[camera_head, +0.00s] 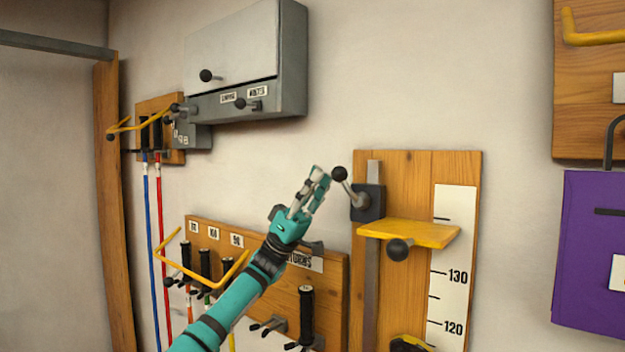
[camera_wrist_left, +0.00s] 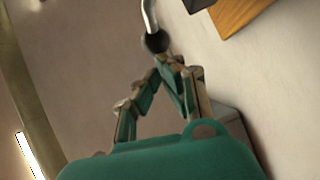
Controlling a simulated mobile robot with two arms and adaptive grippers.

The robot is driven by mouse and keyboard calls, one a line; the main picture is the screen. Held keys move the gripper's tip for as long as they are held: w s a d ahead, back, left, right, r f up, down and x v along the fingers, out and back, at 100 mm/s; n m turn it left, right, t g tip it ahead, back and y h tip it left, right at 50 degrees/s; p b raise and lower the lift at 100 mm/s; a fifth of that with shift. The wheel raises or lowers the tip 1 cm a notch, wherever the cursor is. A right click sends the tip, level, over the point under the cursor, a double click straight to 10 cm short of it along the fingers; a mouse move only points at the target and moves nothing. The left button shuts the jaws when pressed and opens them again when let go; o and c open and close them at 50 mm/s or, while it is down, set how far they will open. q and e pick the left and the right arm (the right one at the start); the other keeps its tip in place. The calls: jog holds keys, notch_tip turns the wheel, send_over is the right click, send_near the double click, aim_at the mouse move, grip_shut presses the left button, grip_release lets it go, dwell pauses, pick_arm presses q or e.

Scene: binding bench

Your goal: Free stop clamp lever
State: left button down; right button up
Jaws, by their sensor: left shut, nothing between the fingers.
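The stop clamp lever (camera_head: 348,184) is a bent metal rod with a black ball knob, coming from a dark clamp block (camera_head: 367,203) on a vertical rail. The knob is up and left of the block. A yellow stop plate (camera_head: 410,233) stands out below the block, with a black knob under it. My left gripper (camera_head: 318,180) is shut and empty, just left of the knob. In the left wrist view, the lever's knob (camera_wrist_left: 156,42) is just beyond the shut fingertips (camera_wrist_left: 168,62); whether they touch I cannot tell. My right gripper is not seen.
The wooden scale board (camera_head: 458,165) carries a white scale with 130 and 120. A grey wall box (camera_head: 290,60) hangs upper left. A wooden rack (camera_head: 335,275) with black-handled tools is behind and below my left arm. A purple item (camera_head: 590,240) hangs at right.

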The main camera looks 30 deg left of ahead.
pick_arm(q)
jog(key=shift+s+d+r+m+g+y+p, duration=0.1)
jog(key=shift+d+r+m+g+y+p, duration=1.05)
jog(key=shift+p, duration=1.2)
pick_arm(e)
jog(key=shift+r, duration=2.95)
pick_arm(q)
jog(key=shift+d+r+n, duration=0.2)
jog(key=shift+r+n, duration=0.05)
jog(key=shift+r, duration=0.1)
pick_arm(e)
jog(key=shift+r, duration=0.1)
pick_arm(q)
jog(key=shift+r, duration=0.1)
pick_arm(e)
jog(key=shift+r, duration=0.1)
